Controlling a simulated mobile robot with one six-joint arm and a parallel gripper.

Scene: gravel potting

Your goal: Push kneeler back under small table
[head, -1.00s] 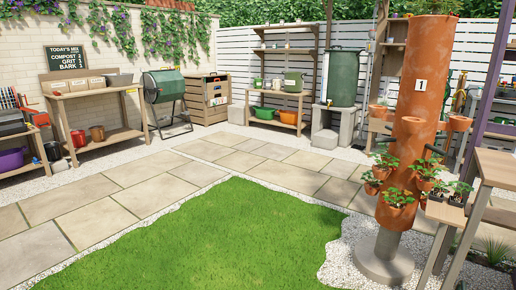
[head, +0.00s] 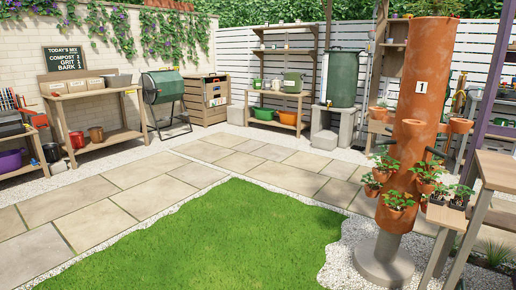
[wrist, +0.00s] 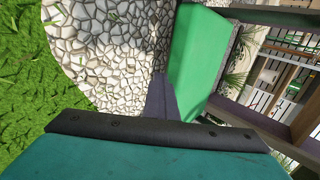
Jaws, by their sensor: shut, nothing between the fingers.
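The kneeler (wrist: 198,55) is a bright green pad in the wrist view, lying on pale gravel just right of my gripper. Brown wooden bars of the small table (wrist: 285,118) show to its right in the wrist view. In the head view, the small table (head: 497,170) stands at the right edge, partly cut off; the kneeler does not show there. My gripper (wrist: 160,92) is shut and empty, its dark fingers beside the kneeler's left edge. I cannot tell whether they touch it. The lower part of the kneeler is hidden behind my gripper's body.
A terracotta planter column (head: 412,125) with strawberry pots stands left of the small table on a round grey base (head: 383,262). Gravel (wrist: 105,40) and lawn (head: 210,235) lie to the left. Spiky plants grow near the table. The paving is clear.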

